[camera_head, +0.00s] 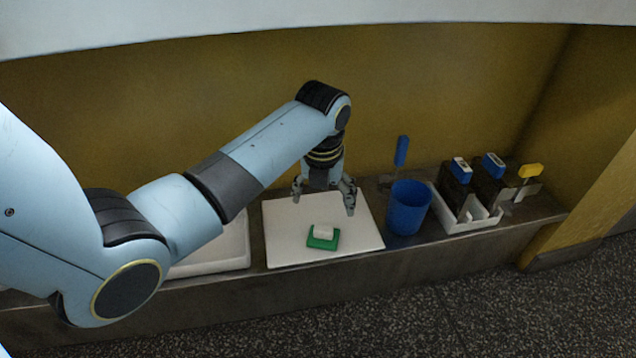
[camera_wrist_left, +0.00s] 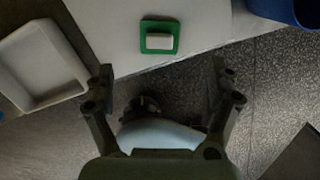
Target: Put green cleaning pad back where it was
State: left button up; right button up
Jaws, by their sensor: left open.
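The green cleaning pad (camera_head: 323,242) with a white block on top lies on the white board (camera_head: 285,222), near its front edge. In the left wrist view the pad (camera_wrist_left: 160,27) shows ahead of the fingers, near the edge of the board (camera_wrist_left: 103,34). My left gripper (camera_head: 324,203) is open and empty above the board, behind the pad and apart from it. Its two spread fingers also show in the left wrist view (camera_wrist_left: 168,85). My right gripper is in neither view.
A blue cup (camera_head: 408,208) stands right of the board. Further right, a white holder (camera_head: 468,222) carries dark blocks with blue-and-white tops, beside a yellow-handled scraper (camera_head: 530,171). A blue-handled tool (camera_head: 402,150) stands behind the cup. A white tray (camera_head: 215,257) lies left of the board.

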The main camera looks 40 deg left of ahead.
pick_arm(q)
jog(key=s+f+n, duration=0.3)
jog(key=s+n, duration=1.2)
jog(key=s+d+f+n, duration=0.1)
jog(key=s+f+n, duration=0.3)
jog(key=s+n, duration=1)
jog(key=shift+s+f+n+g, duration=0.3)
jog(key=shift+s+n, duration=0.1)
jog(key=shift+s, duration=0.7)
jog(key=shift+d, duration=0.1)
